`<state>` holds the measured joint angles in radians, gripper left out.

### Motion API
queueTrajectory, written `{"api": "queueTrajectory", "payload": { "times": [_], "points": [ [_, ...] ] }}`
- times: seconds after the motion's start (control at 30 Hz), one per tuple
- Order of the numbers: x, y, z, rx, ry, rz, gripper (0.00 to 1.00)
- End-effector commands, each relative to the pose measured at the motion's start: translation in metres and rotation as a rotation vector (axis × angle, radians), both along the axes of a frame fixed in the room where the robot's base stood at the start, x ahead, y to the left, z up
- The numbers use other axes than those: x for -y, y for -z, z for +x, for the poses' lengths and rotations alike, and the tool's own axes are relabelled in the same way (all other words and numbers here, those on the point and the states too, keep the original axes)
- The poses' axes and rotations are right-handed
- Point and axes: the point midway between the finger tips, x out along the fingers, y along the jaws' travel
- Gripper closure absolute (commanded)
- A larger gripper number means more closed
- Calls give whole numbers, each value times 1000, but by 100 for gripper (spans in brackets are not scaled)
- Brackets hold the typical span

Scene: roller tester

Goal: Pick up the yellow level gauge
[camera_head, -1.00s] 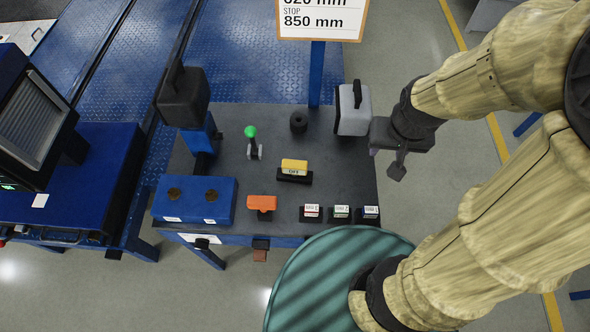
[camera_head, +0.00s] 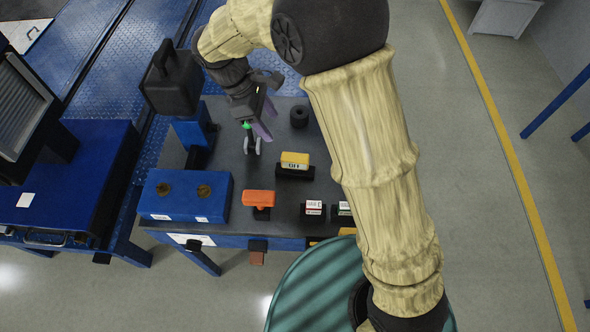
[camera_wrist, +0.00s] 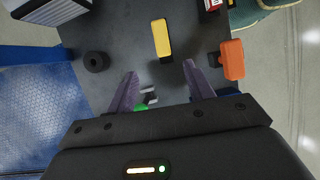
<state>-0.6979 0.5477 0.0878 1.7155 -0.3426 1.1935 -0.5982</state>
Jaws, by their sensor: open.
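The yellow level gauge (camera_head: 294,160) is a small yellow block with a white, dark-lettered front. It sits in a black holder on the dark table. In the wrist view the yellow gauge (camera_wrist: 161,38) lies beyond the fingertips, roughly in line with the gap between them. My gripper (camera_head: 266,122) is open and empty, with purple fingers, above the table to the upper left of the gauge.
A green-knobbed lever (camera_head: 250,138) stands close to my fingers. A black cylinder (camera_head: 299,116) is behind the gauge. An orange block (camera_head: 258,198) on a black holder and a blue box (camera_head: 186,196) are in front. Labelled blocks (camera_head: 314,211) stand at the front right, partly hidden by my arm.

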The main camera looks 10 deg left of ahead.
Motion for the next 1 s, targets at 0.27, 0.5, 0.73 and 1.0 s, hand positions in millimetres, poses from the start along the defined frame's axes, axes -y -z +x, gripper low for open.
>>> {"api": "queueTrajectory", "payload": {
  "times": [0.27, 0.5, 0.73, 1.0],
  "points": [
    [1, 0, 0, 0, 3, 1, 47],
    [14, 26, 0, -2, 11, -2, 47],
    [32, 63, 0, -2, 14, -2, 47],
    [46, 104, -1, -2, 9, 0, 47]
  ]
}}
